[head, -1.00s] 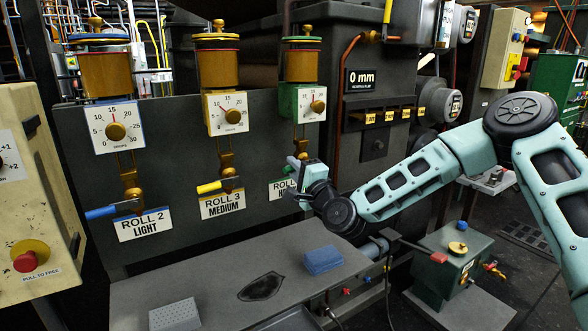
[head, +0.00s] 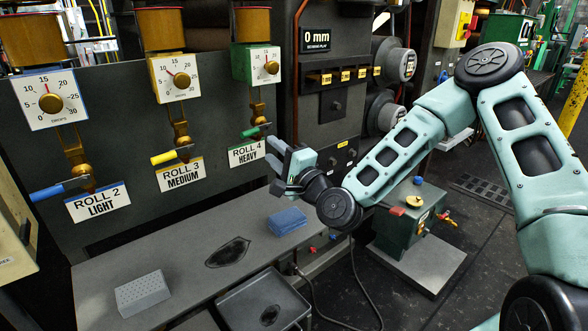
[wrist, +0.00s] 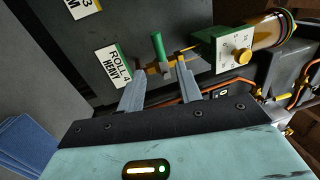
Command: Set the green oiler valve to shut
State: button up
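The green oiler valve handle (head: 254,132) sticks out left of its brass valve body, roughly level in the head view, above the ROLL 4 HEAVY label (head: 248,154). In the wrist view the green handle (wrist: 158,46) shows just beyond the fingertips, between them in the picture. My gripper (head: 277,157) is to the lower right of the handle in the head view. The wrist view shows my gripper (wrist: 162,72) with its two fingers apart and nothing between them. It looks apart from the handle.
The yellow handle (head: 171,156) of ROLL 3 and the blue handle (head: 60,188) of ROLL 2 are to the left. Below is a grey bench (head: 185,262) with a blue block (head: 287,221) and a grey perforated block (head: 142,293). A green box (head: 405,222) stands right.

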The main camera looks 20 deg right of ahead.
jog(key=v, duration=0.7)
